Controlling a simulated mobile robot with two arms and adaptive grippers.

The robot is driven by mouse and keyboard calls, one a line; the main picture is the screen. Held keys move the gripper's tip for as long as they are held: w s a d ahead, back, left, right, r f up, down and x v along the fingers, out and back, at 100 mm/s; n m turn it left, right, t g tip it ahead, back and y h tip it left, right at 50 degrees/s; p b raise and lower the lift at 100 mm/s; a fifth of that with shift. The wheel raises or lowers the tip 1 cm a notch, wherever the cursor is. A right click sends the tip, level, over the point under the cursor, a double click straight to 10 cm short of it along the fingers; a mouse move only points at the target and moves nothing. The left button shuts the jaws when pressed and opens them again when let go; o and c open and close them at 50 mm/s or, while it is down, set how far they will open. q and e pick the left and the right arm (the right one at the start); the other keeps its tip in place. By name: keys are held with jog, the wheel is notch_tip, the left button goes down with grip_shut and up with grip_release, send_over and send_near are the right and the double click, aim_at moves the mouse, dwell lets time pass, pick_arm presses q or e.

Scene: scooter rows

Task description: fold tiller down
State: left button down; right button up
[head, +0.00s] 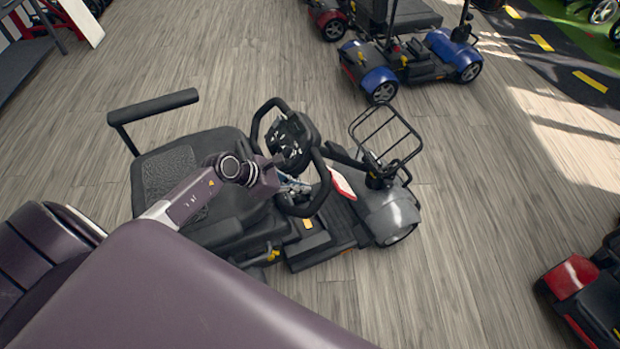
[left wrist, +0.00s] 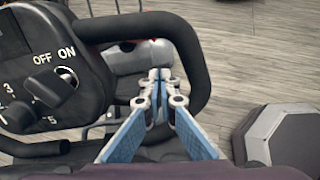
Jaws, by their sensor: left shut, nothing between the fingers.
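The scooter's tiller (head: 290,138) stands raised in front of the seat in the head view, with a dark control panel and black loop handles. In the left wrist view the tiller's panel (left wrist: 50,75) shows an ON/OFF key switch and a numbered dial at the left. A black loop handle (left wrist: 198,75) curves across the top and down the right. My left gripper (left wrist: 160,78) is shut and empty, its fingertips appearing within this loop; I cannot tell whether they touch it. In the head view the left gripper (head: 292,186) is beside the tiller, partly hidden. My right gripper is out of view.
The scooter's black seat (head: 165,172) and armrest (head: 155,106) lie left of the tiller, close under my left arm. A wire basket (head: 386,140) is at its front. A blue scooter (head: 378,84) stands behind, and a red one (head: 572,276) at the right. Wood floor between is clear.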

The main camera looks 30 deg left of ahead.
aim_at(321, 174)
pick_arm(q)
jog(key=shift+w+d+r+p, duration=0.4)
jog(key=shift+w+d+r, duration=0.5)
jog(key=shift+r, duration=0.2)
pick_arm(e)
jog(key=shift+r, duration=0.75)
pick_arm(q)
jog(key=shift+w, duration=0.1)
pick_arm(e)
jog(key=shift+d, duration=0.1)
pick_arm(q)
jog(key=shift+w+d+r+p, duration=0.3)
jog(key=shift+w+r, duration=0.15)
jog(key=shift+r, duration=0.2)
jog(key=shift+w+d+r+p, duration=0.2)
jog(key=shift+w+r+p, duration=0.1)
jog(key=shift+w+r, duration=0.25)
jog(key=shift+s+d, duration=0.1)
jog(key=shift+d, duration=0.05)
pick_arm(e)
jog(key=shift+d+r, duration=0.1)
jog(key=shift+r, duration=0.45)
pick_arm(q)
jog(key=shift+f, duration=0.1)
